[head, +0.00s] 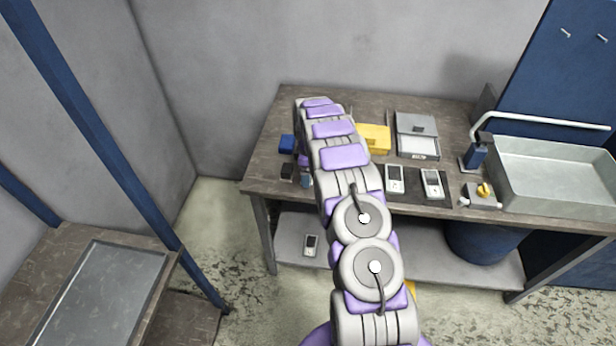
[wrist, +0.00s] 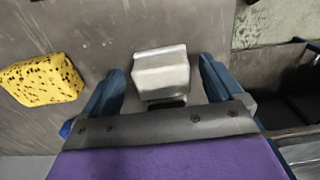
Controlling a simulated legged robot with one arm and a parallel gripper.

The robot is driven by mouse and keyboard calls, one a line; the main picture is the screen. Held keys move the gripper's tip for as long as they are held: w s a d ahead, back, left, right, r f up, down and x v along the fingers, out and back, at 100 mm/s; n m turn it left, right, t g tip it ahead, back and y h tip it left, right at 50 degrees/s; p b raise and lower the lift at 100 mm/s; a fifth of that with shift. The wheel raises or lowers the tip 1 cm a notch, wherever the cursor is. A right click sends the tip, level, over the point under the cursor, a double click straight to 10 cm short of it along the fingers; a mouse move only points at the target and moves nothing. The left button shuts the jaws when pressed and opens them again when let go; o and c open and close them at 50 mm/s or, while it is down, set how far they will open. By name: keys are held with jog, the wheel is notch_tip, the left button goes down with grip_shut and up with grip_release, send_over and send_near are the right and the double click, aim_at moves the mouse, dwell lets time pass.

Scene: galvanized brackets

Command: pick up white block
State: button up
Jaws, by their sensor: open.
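The white block (wrist: 161,73) lies on the grey-brown worktop in the wrist view, its pale top facing the camera. My gripper (wrist: 162,68) is open, with one blue finger on each side of the block. A gap shows between the block and each finger. The lower end of the block meets a dark part near my gripper's palm, and I cannot tell whether they touch.
A yellow speckled sponge (wrist: 42,80) lies left of my gripper. In the head view the workbench (head: 270,165) carries a yellow case (head: 374,138), a grey box (head: 417,135), handheld meters (head: 395,179) and a metal sink (head: 555,175).

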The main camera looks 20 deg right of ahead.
jog(key=shift+a+f, duration=0.1)
jog(key=shift+f, duration=0.5)
jog(key=shift+c, duration=0.2)
jog(key=c, duration=1.2)
jog(key=shift+r, duration=0.15)
